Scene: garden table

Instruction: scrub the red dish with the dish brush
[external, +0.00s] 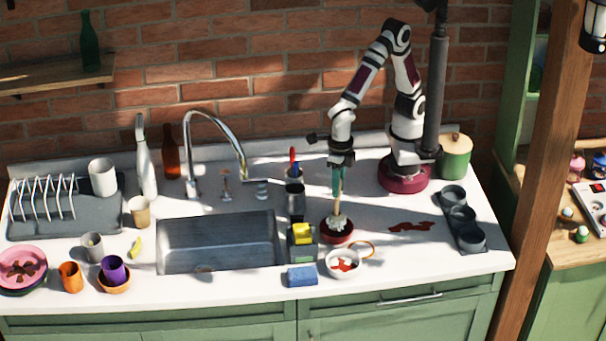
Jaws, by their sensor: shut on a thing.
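My gripper (340,163) points down over the counter right of the sink, shut on the upright dish brush (338,186). The brush has a green upper part, a paler lower handle and a whitish bristle head at the bottom. The bristle head is at the red dish (337,238), over its middle, and appears to touch it. The head hides most of the dish's inside; the dark red rim shows around it.
A white bowl (342,263) with red stains stands close in front of the dish. A sponge holder (302,247) and a blue sponge (301,276) are to the left, by the sink (218,243). A brown-red spill (411,226) and dark cups (462,216) lie to the right.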

